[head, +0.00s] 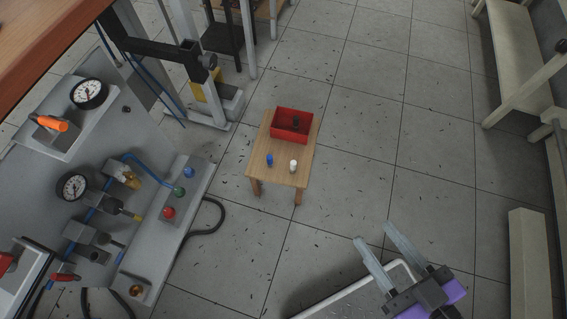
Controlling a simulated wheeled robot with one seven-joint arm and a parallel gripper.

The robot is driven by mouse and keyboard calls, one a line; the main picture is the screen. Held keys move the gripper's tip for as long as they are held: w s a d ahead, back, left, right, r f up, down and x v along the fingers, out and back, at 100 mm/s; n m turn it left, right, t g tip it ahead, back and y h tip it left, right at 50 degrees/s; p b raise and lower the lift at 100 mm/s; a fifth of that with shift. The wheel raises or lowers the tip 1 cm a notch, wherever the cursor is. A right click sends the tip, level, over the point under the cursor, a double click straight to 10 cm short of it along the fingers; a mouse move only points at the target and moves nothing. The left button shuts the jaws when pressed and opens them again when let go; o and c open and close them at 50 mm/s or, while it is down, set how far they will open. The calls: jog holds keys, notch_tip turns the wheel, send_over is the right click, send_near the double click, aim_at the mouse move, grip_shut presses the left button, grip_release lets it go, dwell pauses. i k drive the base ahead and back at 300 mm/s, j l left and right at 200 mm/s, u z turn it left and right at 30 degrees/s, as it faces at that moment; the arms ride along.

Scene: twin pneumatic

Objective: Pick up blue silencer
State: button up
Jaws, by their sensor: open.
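A small blue piece (269,160), which looks like the blue silencer, stands on a small wooden table (264,138) near its front left. A white piece (293,166) stands a little to its right, apart from it. A red bin (279,134) with a dark object inside sits on the back part of the same table. My gripper (375,249) is at the lower right, open and empty, with two grey fingers spread apart. It is well away from the table, to the right and nearer to me.
A pneumatic panel (140,225) with gauges, valves and coloured buttons fills the left side. A black hose (213,220) bulges onto the floor between panel and table. A pale bench (515,60) stands at the right. The tiled floor right of the table is clear.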

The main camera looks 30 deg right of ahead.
aim_at(269, 158)
jog(key=i+l+u, duration=0.15)
jog(key=u, duration=0.3)
jog(key=i+l+u, duration=0.25)
jog(key=u, duration=0.25)
jog(key=i+l+u, duration=0.15)
jog(key=l+u, duration=0.3)
jog(key=j, duration=0.1)
